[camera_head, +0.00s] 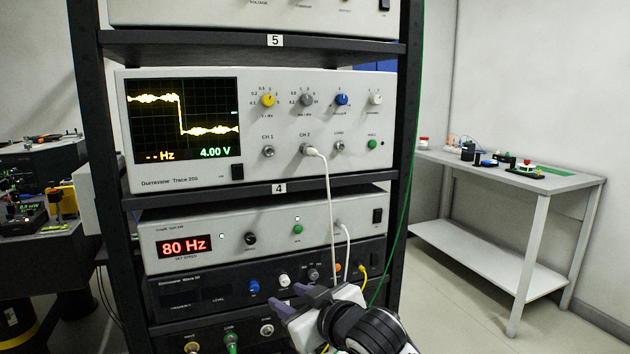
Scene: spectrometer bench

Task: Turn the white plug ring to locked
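A white plug (311,151) sits at the CH 2 socket on the front of the oscilloscope (200,178). Its white cable (329,190) hangs down in front of the rack. The plug is small here, and I cannot tell how its ring is turned. A second white cable (347,250) comes from the right of the lower unit with the 80 Hz display (184,247). My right gripper (287,299) is low in front of the dark unit, well below the CH 2 plug. Its purple-grey fingers stand apart with nothing visible between them. My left gripper is out of view.
The black rack posts (412,130) and shelf edges frame the units. A green cable (398,240) runs down the right post. A yellow-ended cable (362,270) is close by my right gripper. A side table (560,185) with small items stands to the right.

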